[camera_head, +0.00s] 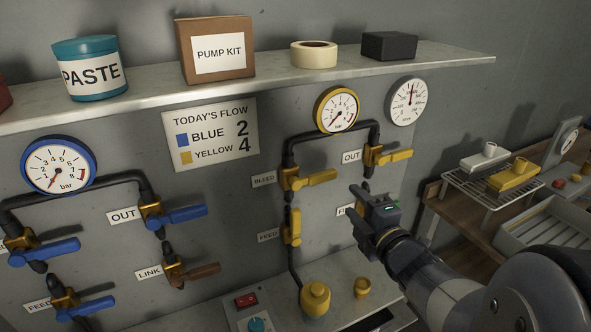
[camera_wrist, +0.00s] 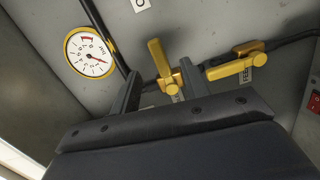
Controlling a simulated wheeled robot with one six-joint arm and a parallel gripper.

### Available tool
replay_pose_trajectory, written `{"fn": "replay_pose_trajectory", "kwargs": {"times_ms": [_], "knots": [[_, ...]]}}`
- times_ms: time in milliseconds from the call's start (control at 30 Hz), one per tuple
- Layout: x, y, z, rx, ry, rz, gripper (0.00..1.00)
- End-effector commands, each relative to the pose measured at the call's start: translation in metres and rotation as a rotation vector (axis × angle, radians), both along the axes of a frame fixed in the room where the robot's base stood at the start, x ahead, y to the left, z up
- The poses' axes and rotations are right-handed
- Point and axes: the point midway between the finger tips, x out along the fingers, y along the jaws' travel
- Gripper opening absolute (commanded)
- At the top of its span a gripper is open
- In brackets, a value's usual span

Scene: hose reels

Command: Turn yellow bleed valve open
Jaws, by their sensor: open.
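The yellow bleed valve (camera_head: 291,178) sits on the wall pipe beside its BLEED label. Its handle (camera_head: 319,178) points right, across the pipe. In the wrist view the bleed handle (camera_wrist: 158,60) shows beyond and between my two fingers. My gripper (camera_head: 354,212) is open and empty, to the right of and slightly below the handle in the head view. It also shows at the bottom of the wrist view (camera_wrist: 160,92). I cannot tell the exact gap to the handle; no contact is visible. The yellow gauge (camera_head: 337,110) reads low on its dial.
The yellow feed valve (camera_head: 292,227) is below, its handle along the pipe. The yellow out valve (camera_head: 374,155) is up right. My gripper partly covers another label and fitting. Blue valves (camera_head: 152,212) stand left.

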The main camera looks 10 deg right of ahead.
Motion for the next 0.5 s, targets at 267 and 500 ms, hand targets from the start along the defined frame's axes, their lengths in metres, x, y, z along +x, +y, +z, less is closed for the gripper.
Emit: {"fn": "replay_pose_trajectory", "kwargs": {"times_ms": [267, 500], "knots": [[0.003, 0.009, 0.001, -0.056, -0.071, 0.082, 0.44], [0.035, 0.021, 0.002, -0.053, -0.069, 0.085, 0.44]]}}
